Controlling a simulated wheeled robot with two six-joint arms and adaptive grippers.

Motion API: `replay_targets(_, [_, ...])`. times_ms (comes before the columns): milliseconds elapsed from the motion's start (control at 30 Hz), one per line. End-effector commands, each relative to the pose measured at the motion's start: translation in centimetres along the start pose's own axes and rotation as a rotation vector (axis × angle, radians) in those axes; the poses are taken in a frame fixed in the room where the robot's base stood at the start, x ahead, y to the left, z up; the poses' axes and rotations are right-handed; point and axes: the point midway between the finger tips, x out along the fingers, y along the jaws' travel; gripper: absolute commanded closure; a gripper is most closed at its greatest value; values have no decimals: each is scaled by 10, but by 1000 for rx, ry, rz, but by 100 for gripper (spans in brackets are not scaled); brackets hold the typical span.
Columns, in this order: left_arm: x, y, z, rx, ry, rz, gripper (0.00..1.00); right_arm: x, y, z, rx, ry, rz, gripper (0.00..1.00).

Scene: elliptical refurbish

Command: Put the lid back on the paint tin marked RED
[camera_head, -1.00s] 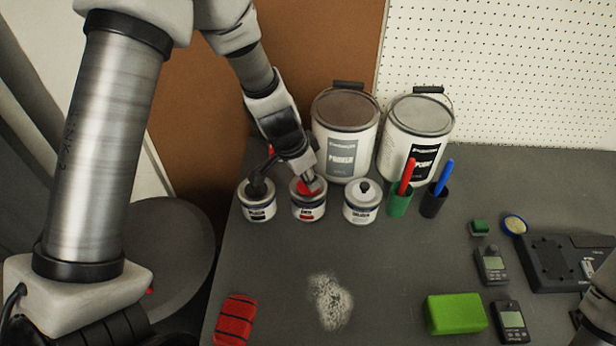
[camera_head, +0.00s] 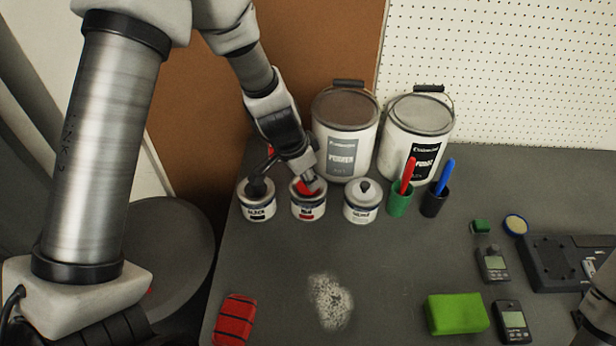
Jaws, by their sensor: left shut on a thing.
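The paint tin marked RED (camera_head: 308,209) stands upright in the middle of a row of three small white tins. Its label has a red patch. My left gripper (camera_head: 311,185) reaches down from above onto the tin's top and is shut on the red lid (camera_head: 303,189). The lid is at the tin's mouth, partly hidden by the gripper; I cannot tell whether it is fully seated. Only part of my right arm shows at the lower right edge; its gripper is out of view.
The black tin (camera_head: 257,203) stands close on the left, the silver tin (camera_head: 362,205) on the right. Two large primer pails (camera_head: 345,140) stand behind.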

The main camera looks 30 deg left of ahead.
Motion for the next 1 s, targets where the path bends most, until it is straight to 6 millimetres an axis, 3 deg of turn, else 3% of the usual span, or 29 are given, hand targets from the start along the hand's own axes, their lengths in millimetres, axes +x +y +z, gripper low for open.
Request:
replay_targets(433, [0, 0, 0, 0, 0, 0, 100, 2, 0, 0, 0, 0, 0, 60])
replay_targets(467, [0, 0, 0, 0, 0, 0, 70, 2, 0, 0, 0, 0, 0, 60])
replay_targets(500, [0, 0, 0, 0, 0, 0, 56, 2, 0, 0, 0, 0, 0, 60])
replay_targets(533, [0, 0, 0, 0, 0, 0, 48, 2, 0, 0, 0, 0, 0, 60])
replay_targets(733, [0, 0, 0, 0, 0, 0, 48, 2, 0, 0, 0, 0, 0, 60])
replay_targets(767, [0, 0, 0, 0, 0, 0, 45, 2, 0, 0, 0, 0, 0, 60])
replay_targets(800, [0, 0, 0, 0, 0, 0, 31, 2, 0, 0, 0, 0, 0, 60])
replay_targets(833, [0, 0, 0, 0, 0, 0, 24, 2, 0, 0, 0, 0, 0, 60])
replay_targets(1000, [0, 0, 0, 0, 0, 0, 23, 2, 0, 0, 0, 0, 0, 60])
